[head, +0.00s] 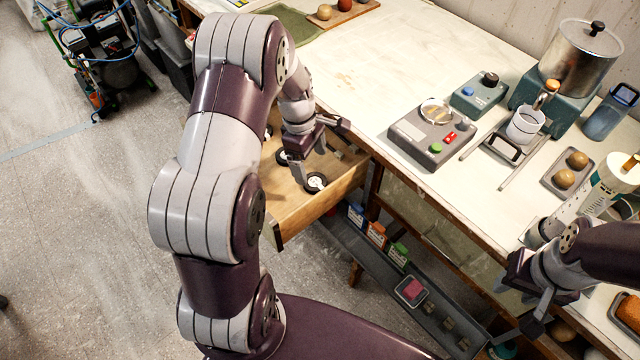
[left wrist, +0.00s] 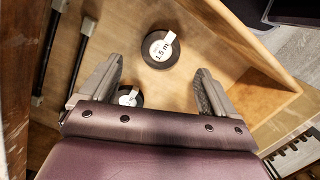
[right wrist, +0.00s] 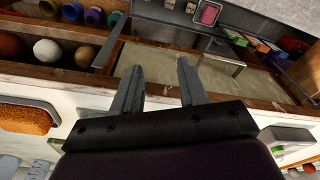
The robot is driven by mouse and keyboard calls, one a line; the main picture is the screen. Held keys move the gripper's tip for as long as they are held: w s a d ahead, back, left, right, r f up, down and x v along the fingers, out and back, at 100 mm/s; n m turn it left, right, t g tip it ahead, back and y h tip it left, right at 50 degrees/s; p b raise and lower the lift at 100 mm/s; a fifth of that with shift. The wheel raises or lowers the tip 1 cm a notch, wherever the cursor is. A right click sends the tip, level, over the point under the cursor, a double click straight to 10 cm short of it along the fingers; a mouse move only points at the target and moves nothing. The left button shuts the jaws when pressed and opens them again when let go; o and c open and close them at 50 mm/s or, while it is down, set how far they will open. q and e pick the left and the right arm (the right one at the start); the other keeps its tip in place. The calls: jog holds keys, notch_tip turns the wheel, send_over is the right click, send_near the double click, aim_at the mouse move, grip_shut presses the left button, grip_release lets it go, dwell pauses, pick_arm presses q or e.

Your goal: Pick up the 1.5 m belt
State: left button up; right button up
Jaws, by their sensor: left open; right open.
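The black roll labelled 1.5 m (left wrist: 161,48) lies flat in the open wooden drawer (left wrist: 262,90), ahead of my left fingers. My left gripper (head: 321,156) is open and empty over the drawer (head: 290,215). My right gripper (right wrist: 160,80) is open and empty near the table's front edge.
Two black rods (left wrist: 70,55) lie in the drawer's left part. The worktable (head: 400,65) carries a grey device (head: 432,135) and a metal pot (head: 580,58). A low shelf with small boxes (head: 376,234) stands right of the drawer.

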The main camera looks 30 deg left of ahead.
aim_at(314, 181)
pick_arm(q)
jog(key=f, duration=0.6)
jog(key=shift+d, duration=0.4)
jog(key=shift+s+r, duration=0.1)
jog(key=c, duration=1.1)
